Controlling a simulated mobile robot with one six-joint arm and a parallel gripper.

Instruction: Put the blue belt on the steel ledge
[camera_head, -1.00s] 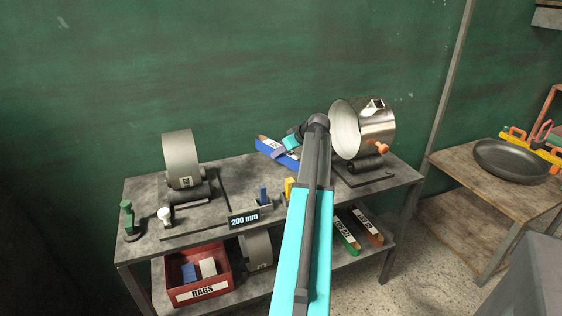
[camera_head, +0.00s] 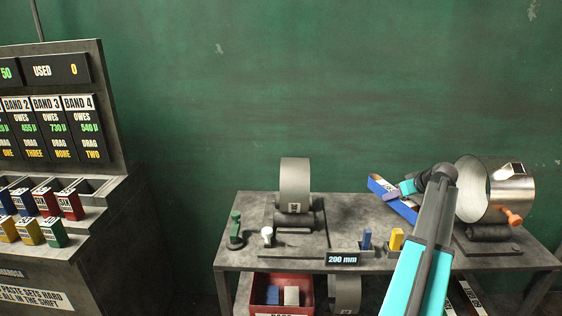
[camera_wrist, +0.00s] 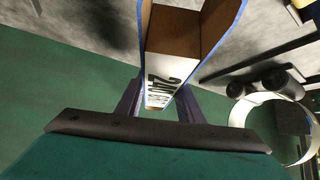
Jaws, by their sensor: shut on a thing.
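The blue belt (camera_head: 378,186) is a blue-edged loop with a brown inner face and a white label. My gripper (camera_head: 403,189) is shut on it at the back right of the grey bench, left of a steel drum. In the wrist view the belt (camera_wrist: 172,58) sits between the two fingers of my gripper (camera_wrist: 160,103), its loop extending toward the top of the picture. Whether the belt touches the bench cannot be told. I cannot pick out a steel ledge for certain.
The bench (camera_head: 345,207) carries a grey wheel (camera_head: 295,186), a green-handled tool (camera_head: 236,230), a 200 mm display (camera_head: 342,259) and the steel drum (camera_head: 513,193). A red bin (camera_head: 300,290) is below. A panelled cabinet (camera_head: 75,200) with coloured blocks stands left.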

